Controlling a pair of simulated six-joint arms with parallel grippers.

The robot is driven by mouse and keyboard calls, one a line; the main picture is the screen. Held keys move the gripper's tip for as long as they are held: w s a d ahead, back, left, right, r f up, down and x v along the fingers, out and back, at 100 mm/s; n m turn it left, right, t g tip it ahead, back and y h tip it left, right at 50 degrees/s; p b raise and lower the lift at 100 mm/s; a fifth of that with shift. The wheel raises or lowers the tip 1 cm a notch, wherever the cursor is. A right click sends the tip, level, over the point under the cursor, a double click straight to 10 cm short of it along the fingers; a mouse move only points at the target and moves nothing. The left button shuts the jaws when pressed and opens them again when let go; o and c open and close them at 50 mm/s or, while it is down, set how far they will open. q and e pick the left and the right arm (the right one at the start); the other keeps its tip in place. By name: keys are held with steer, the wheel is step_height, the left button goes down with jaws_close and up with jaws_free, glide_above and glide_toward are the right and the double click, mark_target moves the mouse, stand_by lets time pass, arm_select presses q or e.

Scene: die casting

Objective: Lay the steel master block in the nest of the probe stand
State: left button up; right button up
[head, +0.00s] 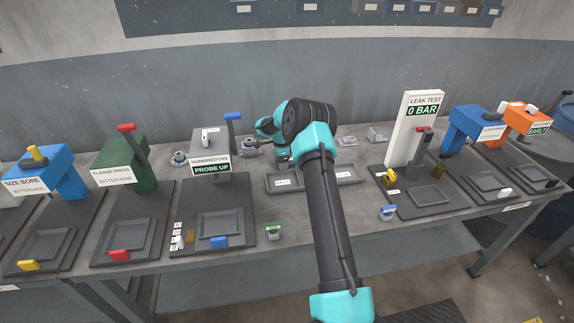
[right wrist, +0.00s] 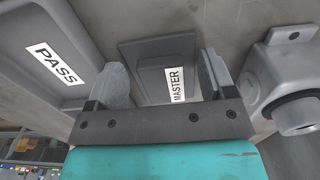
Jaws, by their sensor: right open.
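The steel master block (right wrist: 155,82), grey with a white MASTER label, sits on a flat grey plate (right wrist: 127,50) in the right wrist view. My right gripper (right wrist: 163,79) is open, its two fingers on either side of the block with visible gaps. In the head view my right gripper (head: 284,158) is low at the back of the bench, mostly hidden by my arm; I cannot make out the block there. The probe stand (head: 210,148), labelled HUNDREDTHS and PROBE UP, is left of it, with a square grey nest (head: 221,222) on its base. My left gripper is not in view.
A PASS tray (right wrist: 30,60) lies beside the block, and a round grey casting (right wrist: 300,112) is close on the other side. The green flange press (head: 123,160) and the white leak test stand (head: 412,130) flank the area. A small green-and-white item (head: 273,230) lies near the front edge.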

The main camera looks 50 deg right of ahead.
steer(key=shift+c, duration=0.4)
steer(key=shift+r, duration=0.1)
jaws_close()
